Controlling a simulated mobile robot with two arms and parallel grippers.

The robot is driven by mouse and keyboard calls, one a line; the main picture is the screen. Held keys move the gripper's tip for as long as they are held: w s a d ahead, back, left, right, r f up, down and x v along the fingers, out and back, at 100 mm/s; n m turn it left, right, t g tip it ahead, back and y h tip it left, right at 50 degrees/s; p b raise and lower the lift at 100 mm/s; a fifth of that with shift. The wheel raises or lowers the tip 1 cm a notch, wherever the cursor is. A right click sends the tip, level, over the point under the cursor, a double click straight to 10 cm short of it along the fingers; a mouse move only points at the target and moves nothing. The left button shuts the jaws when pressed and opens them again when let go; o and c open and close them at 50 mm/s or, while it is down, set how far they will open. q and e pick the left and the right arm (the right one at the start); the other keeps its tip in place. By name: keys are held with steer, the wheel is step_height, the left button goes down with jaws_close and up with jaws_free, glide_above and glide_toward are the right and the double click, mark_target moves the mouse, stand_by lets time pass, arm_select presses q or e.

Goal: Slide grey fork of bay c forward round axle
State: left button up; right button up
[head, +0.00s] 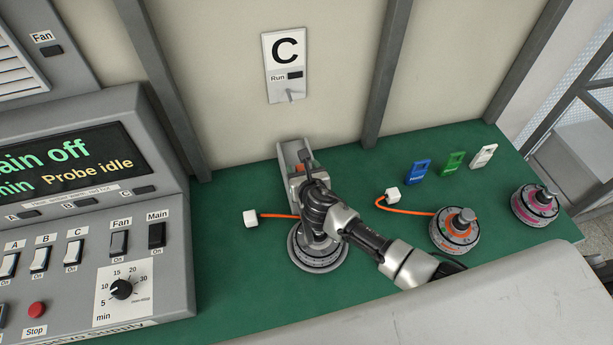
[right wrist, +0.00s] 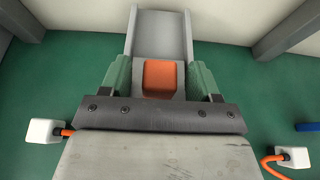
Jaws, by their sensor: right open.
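The grey fork (head: 295,182) of bay C lies in a grey channel (head: 289,149) below the C sign, with an orange block (head: 300,168) on top. In the right wrist view the orange block (right wrist: 160,77) sits between the green-padded fingers of my right gripper (right wrist: 160,88), with a gap on each side. My right gripper (head: 307,160) is open over the fork, reaching in from the lower right. A grey hub motor (head: 318,262) lies in front; my arm covers its middle, so the axle and fork tips are hidden. My left gripper is out of view.
An orange-lead plug (head: 250,218) lies left of the motor. An orange-marked motor (head: 455,232), a pink-marked motor (head: 535,205) and blue (head: 418,172), green (head: 453,163) and white (head: 483,157) tags are on the right. A control console (head: 90,220) stands left.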

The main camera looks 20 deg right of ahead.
steer(key=v, duration=1)
steer(key=shift+s+r, duration=0.15)
steer(key=shift+s, duration=0.15)
